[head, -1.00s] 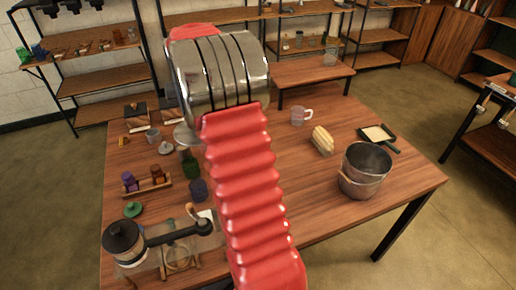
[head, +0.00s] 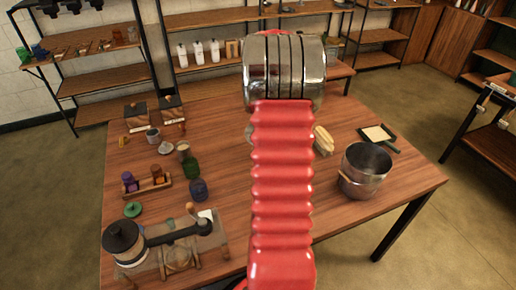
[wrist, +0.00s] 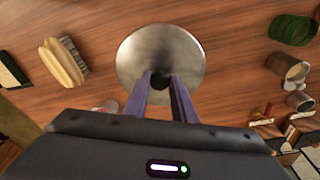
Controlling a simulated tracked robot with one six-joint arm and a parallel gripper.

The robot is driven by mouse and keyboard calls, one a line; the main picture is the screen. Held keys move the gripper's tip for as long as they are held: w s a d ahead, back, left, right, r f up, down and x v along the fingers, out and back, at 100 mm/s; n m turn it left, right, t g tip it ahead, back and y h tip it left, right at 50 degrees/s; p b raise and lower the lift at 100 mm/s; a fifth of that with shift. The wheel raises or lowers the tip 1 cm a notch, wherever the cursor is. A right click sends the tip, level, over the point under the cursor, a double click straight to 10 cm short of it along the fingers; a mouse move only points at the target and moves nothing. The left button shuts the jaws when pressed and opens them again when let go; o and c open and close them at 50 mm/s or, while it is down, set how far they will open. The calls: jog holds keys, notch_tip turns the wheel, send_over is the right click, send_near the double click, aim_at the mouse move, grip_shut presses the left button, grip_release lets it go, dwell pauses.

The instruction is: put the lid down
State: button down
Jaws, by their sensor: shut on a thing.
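A round metal lid with a dark knob shows in the wrist view (wrist: 160,55). My gripper (wrist: 161,82) is shut on the knob. The lid is over bare wooden table; I cannot tell the gap below it. In the head view my red arm hides the gripper and most of the lid; only a grey sliver at the arm's left edge shows, probably the lid's rim. A metal pot (head: 364,170), open on top, stands on the right part of the table (head: 330,208).
A brush (head: 323,140) and a dustpan (head: 378,136) lie behind the pot. A black-handled device (head: 125,240) occupies the front left. Table between arm and pot is clear.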

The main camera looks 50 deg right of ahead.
jog(key=shift+f, duration=3.1)
jog(key=shift+f, duration=1.9)
jog(key=shift+f, duration=0.1)
jog(key=c, duration=1.5)
grip_release()
jog(key=shift+o, duration=0.2)
jog(key=r, duration=0.4)
jog(key=a+r, duration=0.1)
jog(key=r, duration=0.3)
jog(key=s+r, duration=0.1)
jog(key=r, duration=0.3)
jog(key=shift+a, duration=0.25)
